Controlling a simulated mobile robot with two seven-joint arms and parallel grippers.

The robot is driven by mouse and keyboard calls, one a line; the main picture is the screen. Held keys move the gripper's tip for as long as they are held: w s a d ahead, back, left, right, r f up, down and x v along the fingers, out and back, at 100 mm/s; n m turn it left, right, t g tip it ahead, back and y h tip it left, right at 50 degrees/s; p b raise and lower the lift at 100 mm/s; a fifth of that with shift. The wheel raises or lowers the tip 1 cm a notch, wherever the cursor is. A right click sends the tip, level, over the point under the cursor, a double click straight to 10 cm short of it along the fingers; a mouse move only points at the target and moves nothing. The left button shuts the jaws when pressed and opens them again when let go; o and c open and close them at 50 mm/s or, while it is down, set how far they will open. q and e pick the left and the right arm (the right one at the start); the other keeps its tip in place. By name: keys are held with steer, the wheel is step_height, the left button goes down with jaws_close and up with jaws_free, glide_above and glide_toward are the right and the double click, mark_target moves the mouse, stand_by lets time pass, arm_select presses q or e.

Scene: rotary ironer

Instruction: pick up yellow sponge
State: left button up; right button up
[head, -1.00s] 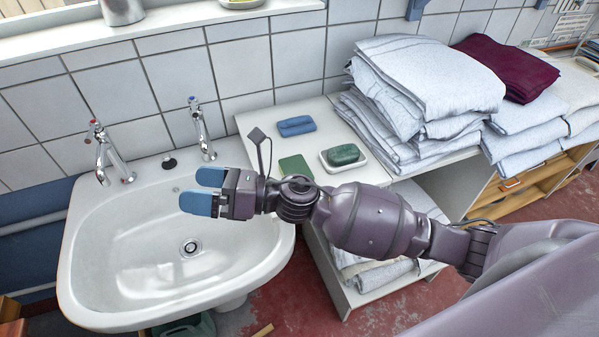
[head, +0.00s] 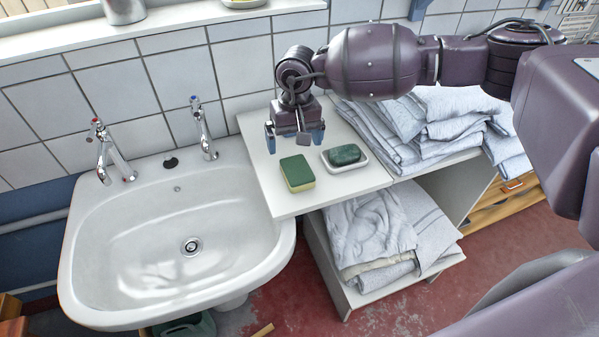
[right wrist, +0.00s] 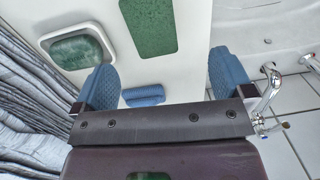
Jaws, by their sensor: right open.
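The yellow sponge (head: 297,174) has a green top layer and lies flat on the white counter, near its left edge. In the right wrist view its green top (right wrist: 149,24) shows at the top, beyond the fingertips. My right gripper (head: 294,140) is open and empty, pointing down on the wall side of the sponge and apart from it. Its two blue fingers (right wrist: 164,78) also show in the right wrist view. My left gripper is in neither view now.
A blue sponge (right wrist: 143,95) lies on the counter, hidden behind my gripper in the head view. Green soap on a white dish (head: 345,158) sits right of the yellow sponge. The sink (head: 150,240) is left, folded linens (head: 430,125) right.

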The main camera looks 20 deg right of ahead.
steer(key=d, duration=0.1)
glide_above(297, 169)
steer(key=shift+h, duration=0.3)
steer(key=f, duration=0.4)
steer(key=shift+w+d+f, duration=0.25)
steer(key=shift+d+f, duration=0.05)
steer(key=shift+f, duration=0.1)
steer(key=shift+s+a+f, duration=0.15)
steer(key=shift+f, duration=0.6)
steer(key=shift+a+f+p, duration=0.1)
steer(key=shift+f+p, duration=0.3)
steer(key=shift+f, duration=1.6)
steer(key=c, duration=1.1)
steer(key=shift+o, duration=0.2)
steer(key=shift+r, duration=0.15)
step_height(297, 169, up, 20)
steer(key=shift+b, duration=0.3)
